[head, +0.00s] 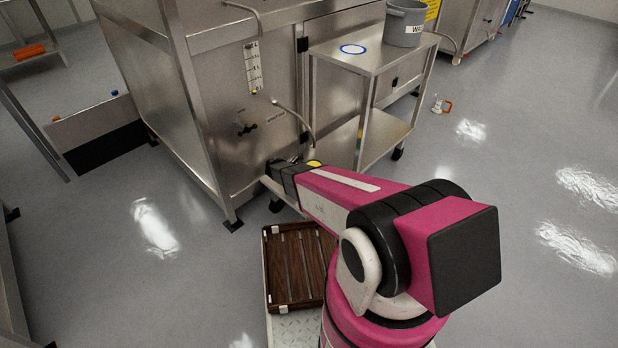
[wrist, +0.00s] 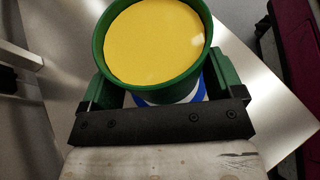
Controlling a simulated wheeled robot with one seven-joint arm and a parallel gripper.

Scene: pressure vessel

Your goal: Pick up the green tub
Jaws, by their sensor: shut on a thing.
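The green tub (wrist: 154,88) has a round rim and is filled with something yellow (wrist: 155,42). It sits between the fingers of my gripper (wrist: 162,75) in the wrist view, and the gripper is shut on it. Green pieces show on both sides of the tub, beside the black bar of my gripper. A blue ring on white (wrist: 200,94) shows partly below the tub; I cannot tell whether the tub touches the surface. In the head view my gripper (head: 284,172) is at the vessel's front, low down, and my arm hides most of the tub there.
A large steel cabinet (head: 215,120) stands just behind my gripper. A steel cart (head: 385,52) at its right carries a grey bucket (head: 406,24) and a blue ring mark (head: 353,49). A brown slatted crate (head: 290,262) lies beside my base. The floor at right is mostly clear.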

